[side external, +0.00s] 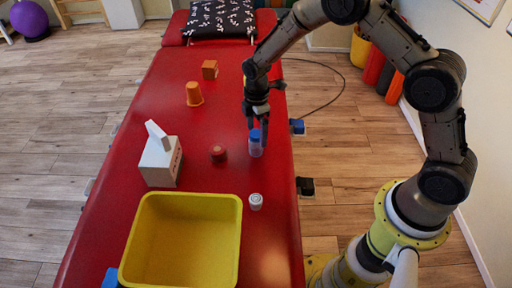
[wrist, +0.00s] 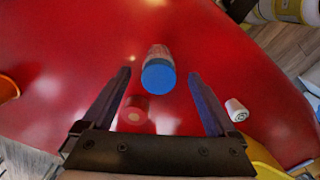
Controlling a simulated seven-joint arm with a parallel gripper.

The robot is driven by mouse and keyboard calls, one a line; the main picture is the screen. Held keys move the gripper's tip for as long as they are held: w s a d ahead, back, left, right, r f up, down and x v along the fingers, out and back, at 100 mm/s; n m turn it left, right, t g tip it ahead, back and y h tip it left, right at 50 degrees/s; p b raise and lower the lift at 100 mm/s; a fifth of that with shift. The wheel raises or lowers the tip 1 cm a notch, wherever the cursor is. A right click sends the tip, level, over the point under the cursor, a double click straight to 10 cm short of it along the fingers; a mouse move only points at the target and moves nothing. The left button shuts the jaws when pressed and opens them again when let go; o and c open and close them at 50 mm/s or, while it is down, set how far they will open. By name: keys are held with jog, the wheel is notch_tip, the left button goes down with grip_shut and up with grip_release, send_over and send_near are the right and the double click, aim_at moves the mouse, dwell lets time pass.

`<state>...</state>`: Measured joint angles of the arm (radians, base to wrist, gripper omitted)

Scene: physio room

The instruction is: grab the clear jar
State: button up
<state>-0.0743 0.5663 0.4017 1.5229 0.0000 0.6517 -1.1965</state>
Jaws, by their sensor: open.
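The clear jar (side external: 256,150) with a blue lid stands upright on the red treatment table, right of its middle. In the wrist view the clear jar (wrist: 158,72) shows its blue lid towards me, between the lines of the two fingers. My gripper (side external: 258,124) is open above the jar, fingers pointing down. In the wrist view my gripper (wrist: 160,76) has its fingers well apart with nothing held. In the side view the fingers partly overlap the lid, so I cannot tell whether they touch it.
A red-brown round container (side external: 218,154) sits left of the jar. A small white jar (side external: 256,202) stands nearer the front, beside a yellow bin (side external: 238,235). A tissue box (side external: 161,161), an orange cup (side external: 194,94) and an orange block (side external: 210,69) stand farther left and back.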

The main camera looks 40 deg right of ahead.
aim_at(256, 142)
jog(key=shift+w+f, duration=0.1)
jog(key=shift+f, duration=2.55)
jog(key=shift+c, duration=0.3)
jog(key=c, duration=1.4)
jog(key=shift+r, duration=0.1)
